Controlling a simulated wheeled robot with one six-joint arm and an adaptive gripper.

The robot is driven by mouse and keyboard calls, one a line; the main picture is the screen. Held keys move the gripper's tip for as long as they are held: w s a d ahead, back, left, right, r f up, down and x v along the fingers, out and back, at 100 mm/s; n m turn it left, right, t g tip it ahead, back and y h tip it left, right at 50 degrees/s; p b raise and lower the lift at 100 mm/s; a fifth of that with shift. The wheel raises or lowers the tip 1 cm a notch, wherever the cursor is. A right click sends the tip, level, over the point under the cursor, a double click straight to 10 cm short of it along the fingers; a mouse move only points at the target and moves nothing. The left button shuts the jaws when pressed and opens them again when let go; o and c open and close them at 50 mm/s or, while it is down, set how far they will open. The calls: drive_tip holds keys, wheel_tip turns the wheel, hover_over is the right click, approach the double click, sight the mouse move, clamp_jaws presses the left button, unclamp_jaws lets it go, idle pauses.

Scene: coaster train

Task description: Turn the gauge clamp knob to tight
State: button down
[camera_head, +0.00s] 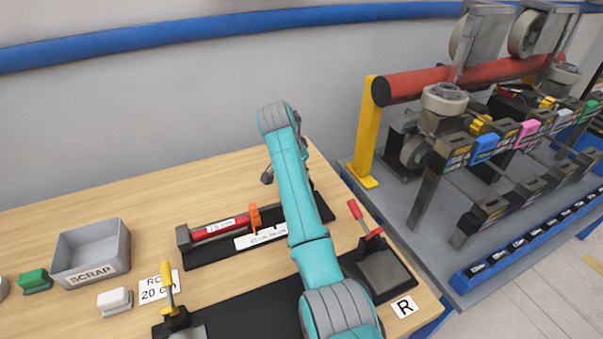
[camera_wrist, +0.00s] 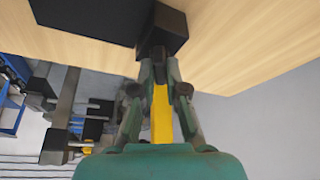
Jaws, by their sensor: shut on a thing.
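The gauge's long black base (camera_head: 203,254) lies on the table in the head view. It carries a red rod (camera_head: 215,229) and an orange piece (camera_head: 255,216), with a white label strip in front. My teal arm crosses over its right part and hides the clamp knob and most of my gripper there. In the wrist view, my gripper (camera_wrist: 158,66) is shut on a small dark knob (camera_wrist: 157,50) at the end of a black block (camera_wrist: 167,27). The knob's marking and turn angle cannot be made out.
A grey scrap bin (camera_head: 92,255), a green block (camera_head: 35,281) and a white block (camera_head: 115,301) are at left. Yellow-handled (camera_head: 168,285) and red-handled (camera_head: 366,220) clamps stand in front. The coaster stand with a yellow post (camera_head: 364,140) is right of the table.

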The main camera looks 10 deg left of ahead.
drive_tip(key=shift+m, duration=0.5)
drive_tip(key=c, duration=1.2)
unclamp_jaws()
drive_tip(key=v, duration=1.2)
drive_tip(key=shift+a, duration=0.25)
drive_tip(key=shift+w+f, duration=0.15)
